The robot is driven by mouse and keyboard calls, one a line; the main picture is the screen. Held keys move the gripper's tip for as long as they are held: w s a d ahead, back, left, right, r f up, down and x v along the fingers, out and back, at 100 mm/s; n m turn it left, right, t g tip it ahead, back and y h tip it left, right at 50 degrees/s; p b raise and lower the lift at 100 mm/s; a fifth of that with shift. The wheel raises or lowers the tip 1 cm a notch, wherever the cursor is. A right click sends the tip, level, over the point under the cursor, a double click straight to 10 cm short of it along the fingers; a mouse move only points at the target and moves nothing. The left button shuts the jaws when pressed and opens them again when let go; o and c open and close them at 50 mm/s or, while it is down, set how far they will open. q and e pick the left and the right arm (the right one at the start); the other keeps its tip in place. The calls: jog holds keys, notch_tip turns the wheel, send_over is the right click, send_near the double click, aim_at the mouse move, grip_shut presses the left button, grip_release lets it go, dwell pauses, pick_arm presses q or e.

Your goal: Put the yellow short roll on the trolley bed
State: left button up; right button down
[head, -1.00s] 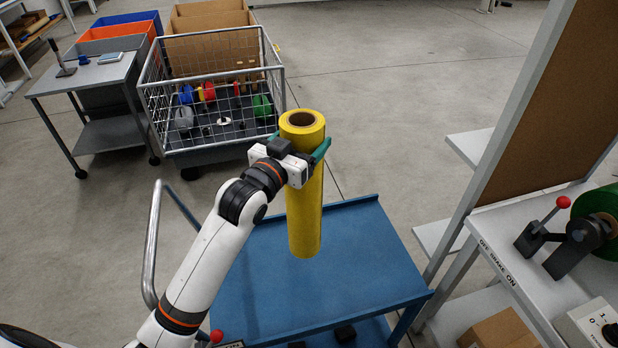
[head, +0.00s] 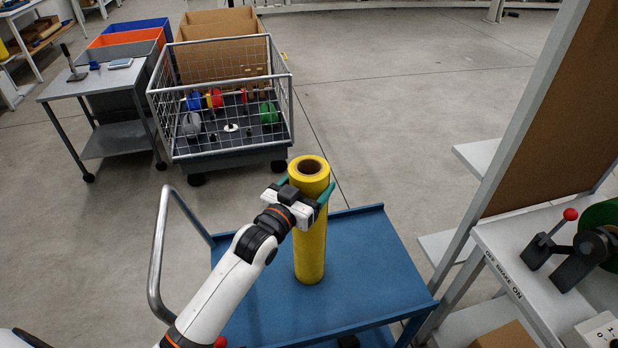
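The yellow roll (head: 312,245) stands upright over the blue trolley bed (head: 370,265) in the head view, with its open brown core facing up. Its lower end appears at the bed surface, but I cannot tell whether it touches. My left gripper (head: 310,200) is shut around the roll's upper part, with green fingers on either side of it. My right gripper is not in view.
A wire cage cart (head: 222,150) with coloured spools stands behind the trolley. A grey side table (head: 92,82) is at the left. A bench with a red-knobbed lever (head: 570,214) is at the right. The trolley's rail handle (head: 157,250) rises at its left.

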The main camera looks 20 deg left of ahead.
pick_arm(q)
jog(key=shift+r, duration=0.4)
jog(key=o, duration=1.6)
jog(key=shift+f, duration=0.45)
jog(key=o, duration=0.4)
jog(key=shift+s+r, duration=0.1)
jog(key=shift+s, duration=0.05)
jog(key=shift+o, duration=0.2)
jog(key=s+a+b, duration=0.1)
jog(key=s+a, duration=0.1)
jog(key=s, duration=0.9)
jog(key=shift+s+b, duration=0.35)
jog(key=shift+a, duration=0.1)
